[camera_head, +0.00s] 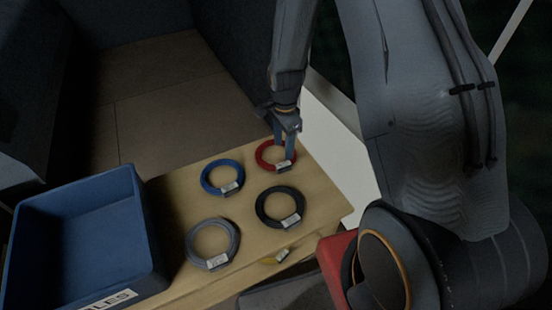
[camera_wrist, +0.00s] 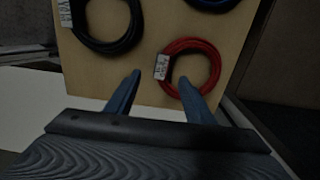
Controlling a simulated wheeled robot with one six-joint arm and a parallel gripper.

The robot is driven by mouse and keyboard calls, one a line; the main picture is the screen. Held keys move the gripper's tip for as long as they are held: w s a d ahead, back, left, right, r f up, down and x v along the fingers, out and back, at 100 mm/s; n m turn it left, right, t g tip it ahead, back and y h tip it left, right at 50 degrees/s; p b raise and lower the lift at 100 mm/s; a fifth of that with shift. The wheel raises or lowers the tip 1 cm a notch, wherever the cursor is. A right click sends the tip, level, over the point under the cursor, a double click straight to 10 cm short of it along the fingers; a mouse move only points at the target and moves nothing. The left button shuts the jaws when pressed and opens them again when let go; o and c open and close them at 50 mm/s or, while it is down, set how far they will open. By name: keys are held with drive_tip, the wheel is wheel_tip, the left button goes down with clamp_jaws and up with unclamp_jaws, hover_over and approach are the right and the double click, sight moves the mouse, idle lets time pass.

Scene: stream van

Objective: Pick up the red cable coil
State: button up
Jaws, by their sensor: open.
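The red cable coil (camera_head: 264,149) lies flat on the wooden table (camera_head: 235,203) near its far right corner. It has a pale label on one side. My gripper (camera_head: 284,156) points down over this coil, with its blue fingers in front of the coil's right part. In the wrist view the red coil (camera_wrist: 206,44) lies just beyond my open gripper (camera_wrist: 160,80). One fingertip overlaps the near edge of the ring, and the other is to the left of it. I cannot tell whether a finger touches the coil.
Blue (camera_head: 207,176), black (camera_head: 262,199) and grey (camera_head: 192,244) coils lie on the table near the red one. A blue bin (camera_head: 135,218) stands at the left. A dark wall rises behind.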

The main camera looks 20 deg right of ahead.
sight(283, 164)
drive_tip(key=shift+w+f+m, duration=0.15)
drive_tip(key=shift+f+m, duration=0.05)
drive_tip(key=shift+f, duration=0.35)
drive_tip(key=shift+w+f+m, duration=0.15)
drive_tip(key=shift+f+m, duration=0.05)
drive_tip(key=shift+f, duration=0.35)
drive_tip(key=f, duration=0.7)
drive_tip(key=shift+d+f, duration=0.2)
clamp_jaws()
